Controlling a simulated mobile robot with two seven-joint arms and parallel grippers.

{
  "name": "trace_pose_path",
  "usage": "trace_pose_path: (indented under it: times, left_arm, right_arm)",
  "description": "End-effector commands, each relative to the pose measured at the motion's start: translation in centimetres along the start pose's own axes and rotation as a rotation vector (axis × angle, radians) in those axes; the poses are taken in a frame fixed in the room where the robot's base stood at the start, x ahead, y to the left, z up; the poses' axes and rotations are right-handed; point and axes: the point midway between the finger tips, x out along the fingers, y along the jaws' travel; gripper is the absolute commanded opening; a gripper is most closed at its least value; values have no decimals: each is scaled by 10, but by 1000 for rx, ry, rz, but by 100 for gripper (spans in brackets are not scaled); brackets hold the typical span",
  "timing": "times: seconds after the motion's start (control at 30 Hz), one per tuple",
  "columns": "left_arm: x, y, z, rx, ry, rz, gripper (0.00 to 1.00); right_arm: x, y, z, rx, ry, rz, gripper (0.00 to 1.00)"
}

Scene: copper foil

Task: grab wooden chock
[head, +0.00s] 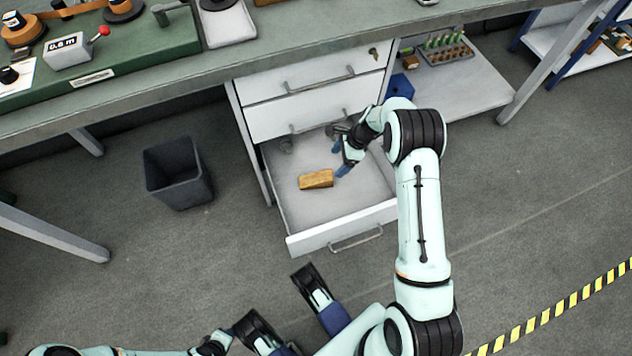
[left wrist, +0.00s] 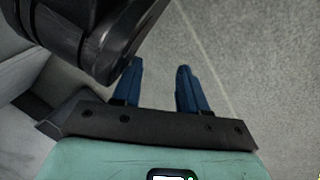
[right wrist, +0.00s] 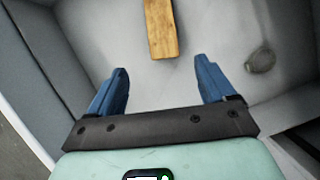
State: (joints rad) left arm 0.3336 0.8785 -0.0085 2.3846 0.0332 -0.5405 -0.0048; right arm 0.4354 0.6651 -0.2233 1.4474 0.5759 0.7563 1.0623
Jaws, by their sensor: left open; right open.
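The wooden chock (head: 316,179) is a small tan block lying on the floor of the open bottom drawer (head: 310,238). My right gripper (head: 341,172) is inside the drawer area, to the right of the chock in the head view. In the right wrist view the chock (right wrist: 161,28) lies beyond the open blue fingers (right wrist: 163,82), roughly in line with the gap between them, and nothing is between the fingers. My left gripper shows in the left wrist view with blue fingers (left wrist: 156,80) apart and empty, over bare floor.
Two shut drawers (head: 320,105) sit above the open one, under the green workbench (head: 180,85). A dark bin (head: 178,172) stands on the floor to the left. A round grey item (right wrist: 260,60) lies in the drawer. A lower shelf (head: 465,90) is at the right.

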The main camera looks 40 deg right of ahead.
Motion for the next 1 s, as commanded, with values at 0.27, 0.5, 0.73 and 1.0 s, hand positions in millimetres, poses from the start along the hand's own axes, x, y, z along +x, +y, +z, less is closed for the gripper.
trace_pose_path:
  times: [0.27,0.5,0.73,1.0]
  left_arm:
    - [16,-17,20,-19,-67,-30,43]
    - [25,-30,38,-37,-127,-57,43]
    - [28,-36,45,-44,-153,-67,43]
    - [38,-55,72,-72,-241,-107,43]
  right_arm:
    - [47,1,1,0,0,5,83]
    - [79,0,2,0,0,2,83]
    - [91,-1,5,0,0,0,83]
    - [129,-5,14,1,0,2,83]
